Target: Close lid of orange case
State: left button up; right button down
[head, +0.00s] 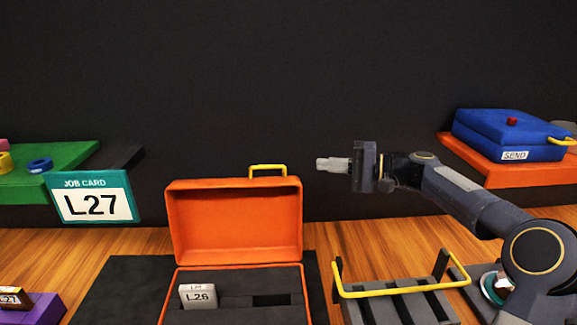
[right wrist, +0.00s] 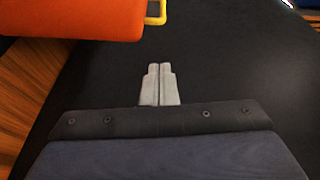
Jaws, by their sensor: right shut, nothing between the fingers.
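The orange case (head: 170,295) stands on a dark mat in the middle of the head view. Its lid (head: 237,224) is open and stands upright at the back, with a yellow handle (head: 267,168) on its top edge. My left gripper is not in view.
A grey rack with a yellow handle (head: 400,293) stands right of the case. A blue case marked SEND (head: 510,135) is on an orange stand at right. A job card reading L27 (head: 93,200) and a green shelf (head: 70,160) are at left. A purple box (head: 45,308) is at lower left.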

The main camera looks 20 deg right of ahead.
jog(key=s+a+p+x, duration=0.1)
jog(key=p+x, duration=0.1)
jog(key=x, duration=0.6)
jog(key=shift+s+a+r+p, duration=0.15)
jog(key=shift+s+r+p, duration=0.1)
jog(key=shift+p, duration=0.05)
dwell(0.3)
